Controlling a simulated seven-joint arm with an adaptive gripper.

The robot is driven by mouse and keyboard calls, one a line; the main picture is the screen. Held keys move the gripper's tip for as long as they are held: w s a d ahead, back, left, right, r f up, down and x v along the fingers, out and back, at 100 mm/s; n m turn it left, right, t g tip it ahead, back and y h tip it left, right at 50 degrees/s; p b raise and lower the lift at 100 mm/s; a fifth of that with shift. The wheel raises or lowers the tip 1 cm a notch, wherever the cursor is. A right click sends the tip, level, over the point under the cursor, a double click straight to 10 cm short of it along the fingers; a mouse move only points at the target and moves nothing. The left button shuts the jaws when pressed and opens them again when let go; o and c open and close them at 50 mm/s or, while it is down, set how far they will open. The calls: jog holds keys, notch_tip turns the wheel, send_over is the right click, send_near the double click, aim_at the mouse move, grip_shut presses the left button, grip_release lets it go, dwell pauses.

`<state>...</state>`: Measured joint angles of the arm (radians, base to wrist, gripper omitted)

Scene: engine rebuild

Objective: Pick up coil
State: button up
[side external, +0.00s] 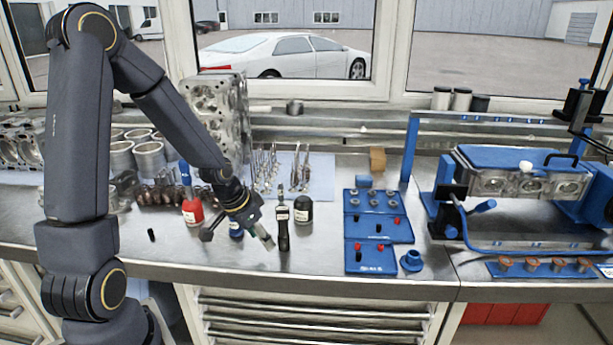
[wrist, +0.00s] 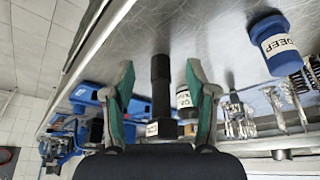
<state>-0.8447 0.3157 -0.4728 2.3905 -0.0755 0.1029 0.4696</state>
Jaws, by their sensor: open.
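The coil (side external: 283,236) is a slim black part with a wider labelled head, standing upright on the metal bench near its front edge. In the wrist view the coil (wrist: 161,88) shows between my two fingers, its dark stem and labelled head in line with the gap. My gripper (side external: 237,238) is open and empty, low over the bench, to the left of the coil in the side view. In the wrist view my gripper (wrist: 160,65) has its teal-lined fingers spread wide, with no visible contact on the coil.
A black jar (side external: 303,210) stands just right of the coil. A blue bottle (side external: 236,229) stands close by my gripper, and a red bottle (side external: 192,212) farther left. Blue trays (side external: 371,257) lie to the right.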

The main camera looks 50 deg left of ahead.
aim_at(286, 226)
jog(key=w, duration=0.7)
jog(key=shift+w, duration=0.15)
jog(key=shift+w+a+f, duration=0.1)
jog(key=shift+w+f, duration=0.15)
jog(key=shift+f, duration=0.3)
grip_shut()
